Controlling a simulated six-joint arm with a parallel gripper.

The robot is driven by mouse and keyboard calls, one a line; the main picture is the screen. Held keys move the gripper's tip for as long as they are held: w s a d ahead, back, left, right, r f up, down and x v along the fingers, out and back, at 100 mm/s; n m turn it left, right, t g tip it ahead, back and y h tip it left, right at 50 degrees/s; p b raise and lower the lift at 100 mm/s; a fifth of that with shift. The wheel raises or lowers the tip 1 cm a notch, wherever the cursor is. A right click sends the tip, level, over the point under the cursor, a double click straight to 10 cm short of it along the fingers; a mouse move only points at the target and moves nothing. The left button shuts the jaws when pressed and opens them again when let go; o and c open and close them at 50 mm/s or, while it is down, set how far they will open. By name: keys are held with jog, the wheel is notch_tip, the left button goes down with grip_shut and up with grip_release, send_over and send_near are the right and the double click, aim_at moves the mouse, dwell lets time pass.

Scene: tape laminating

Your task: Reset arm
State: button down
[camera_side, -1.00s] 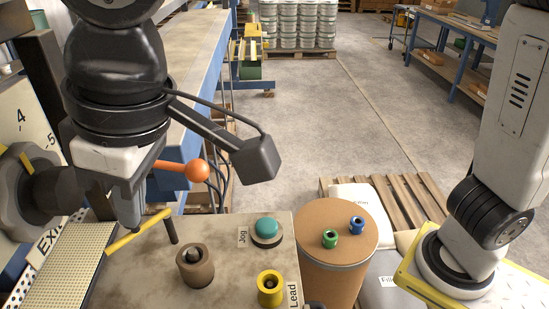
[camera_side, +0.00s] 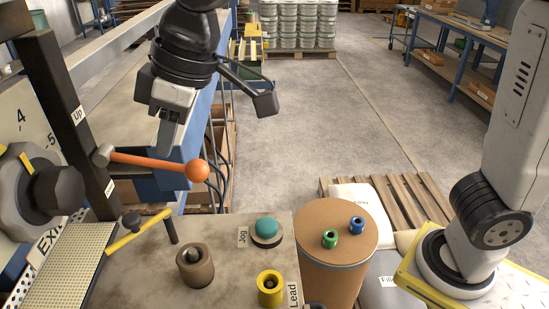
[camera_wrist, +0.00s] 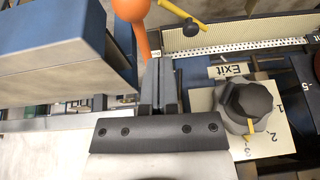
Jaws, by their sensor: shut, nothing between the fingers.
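My gripper (camera_side: 168,138) is shut and empty. In the side view it hangs above and behind the orange-handled lever (camera_side: 150,161), left of centre, near the long machine's edge. In the wrist view my gripper (camera_wrist: 160,62) has its fingers together, with the orange lever (camera_wrist: 133,12) just beyond and to the left of the tips. I cannot tell from these views whether they touch. My arm's wrist bears a black side camera on a bracket.
A bench top holds the teal Jog button (camera_side: 267,229), a brown ring (camera_side: 195,264) and a yellow spool (camera_side: 270,288). A yellow handle (camera_side: 137,232) and a grey dial knob (camera_side: 58,190) stand left. A drum (camera_side: 338,260) carries green and blue spools.

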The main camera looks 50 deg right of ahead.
jog(key=w+d+f+m+h, duration=0.2)
jog(key=w+d+f+m, duration=0.15)
jog(key=d+f, duration=1.1)
jog(key=s+d+f+m, duration=0.2)
jog(key=s+d+f, duration=0.2)
jog(key=d, duration=0.3)
jog(key=s+d+f+m+h, duration=0.1)
jog(key=s+d+f+m, duration=0.2)
jog(key=s+d+f, duration=0.2)
jog(key=shift+s+d+f, duration=0.3)
jog(key=shift+d+f, duration=0.2)
jog(key=shift+d, duration=0.45)
